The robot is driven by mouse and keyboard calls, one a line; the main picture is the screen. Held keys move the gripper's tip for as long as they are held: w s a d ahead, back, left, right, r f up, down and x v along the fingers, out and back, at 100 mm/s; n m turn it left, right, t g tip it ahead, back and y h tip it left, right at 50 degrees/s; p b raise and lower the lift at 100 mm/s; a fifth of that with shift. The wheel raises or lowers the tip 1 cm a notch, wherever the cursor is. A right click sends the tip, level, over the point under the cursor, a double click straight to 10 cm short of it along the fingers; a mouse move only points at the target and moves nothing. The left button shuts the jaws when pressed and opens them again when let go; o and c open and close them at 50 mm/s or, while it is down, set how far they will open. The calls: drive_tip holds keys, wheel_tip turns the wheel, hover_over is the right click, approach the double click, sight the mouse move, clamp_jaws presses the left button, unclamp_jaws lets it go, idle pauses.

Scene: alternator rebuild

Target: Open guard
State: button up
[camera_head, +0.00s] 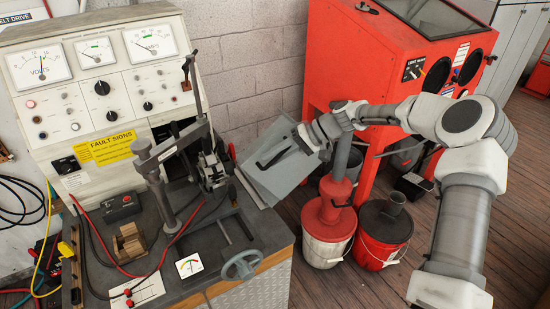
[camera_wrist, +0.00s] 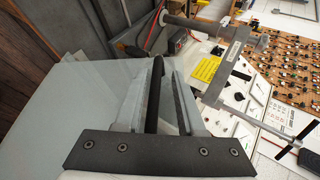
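The guard is a pale grey, see-through panel (camera_head: 280,180) hanging tilted off the bench's right side, beside the test stand. It fills the left of the wrist view (camera_wrist: 50,110). A black bar handle (camera_head: 276,157) runs along its face. My gripper (camera_head: 300,142) is at the upper right end of this handle. In the wrist view, the handle (camera_wrist: 155,92) lies between the two fingers of my gripper (camera_wrist: 160,85). A gap shows between the handle and the right finger, so the fingers look open around it. Contact with the left finger cannot be told.
The test bench (camera_head: 220,265) with gauges, a clamp stand (camera_head: 155,185) and a handwheel (camera_head: 242,264) is at left. A red blast cabinet (camera_head: 345,60) stands behind my arm. Two buckets (camera_head: 325,250) (camera_head: 380,255) stand on the floor below it.

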idle(0.3)
drive_tip(key=b+v, duration=0.2)
drive_tip(key=v, duration=1.5)
drive_tip(key=shift+s+d+r, duration=0.1)
drive_tip(key=shift+d+r, duration=0.05)
drive_tip(key=shift+r, duration=0.05)
